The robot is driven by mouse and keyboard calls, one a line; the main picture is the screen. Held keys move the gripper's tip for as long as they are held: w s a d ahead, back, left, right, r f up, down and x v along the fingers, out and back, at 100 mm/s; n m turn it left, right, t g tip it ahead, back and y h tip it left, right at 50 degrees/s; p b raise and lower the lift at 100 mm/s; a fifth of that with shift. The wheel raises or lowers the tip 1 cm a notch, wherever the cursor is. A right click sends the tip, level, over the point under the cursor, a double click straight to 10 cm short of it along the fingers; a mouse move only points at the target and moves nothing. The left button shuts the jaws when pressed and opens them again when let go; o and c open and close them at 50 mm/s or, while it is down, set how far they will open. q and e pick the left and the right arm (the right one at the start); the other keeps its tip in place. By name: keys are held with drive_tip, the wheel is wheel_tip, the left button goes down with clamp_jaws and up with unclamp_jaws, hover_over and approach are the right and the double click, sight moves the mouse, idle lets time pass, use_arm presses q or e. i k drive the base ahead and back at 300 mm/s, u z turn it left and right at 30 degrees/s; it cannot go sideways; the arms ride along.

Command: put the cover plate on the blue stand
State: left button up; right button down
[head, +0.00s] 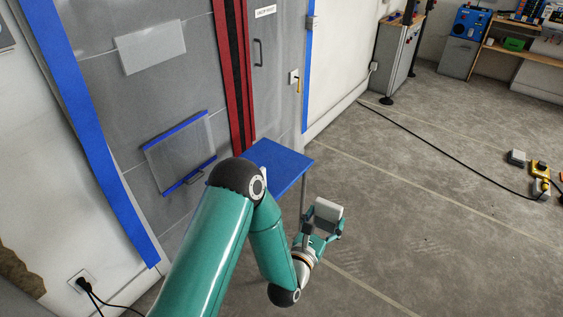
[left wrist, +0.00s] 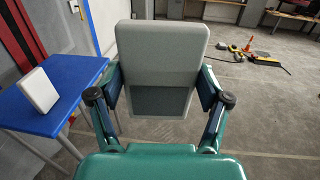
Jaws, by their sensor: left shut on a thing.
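The blue stand (head: 285,168) has a flat blue top on thin legs and stands by the grey door; my left arm hides part of it. It also shows at the left of the left wrist view (left wrist: 58,112). My left gripper (head: 322,232) is to the right of the stand, clear of its top. It is shut on a light grey plate, seemingly the cover plate (head: 328,210), held between both fingers. In the left wrist view the plate (left wrist: 162,52) stands upright between the fingers, its lower part darker. My right gripper is not in view.
A small white block (left wrist: 38,90) stands on the blue stand. The grey door (head: 195,85) has a blue-edged panel (head: 180,152) behind the stand. A black cable (head: 440,158) crosses the floor. The floor right of the gripper is mostly clear.

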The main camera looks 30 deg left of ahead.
sight(283, 164)
drive_tip(key=z, duration=0.05)
drive_tip(key=i, duration=1.55)
drive_tip(key=u, duration=0.65)
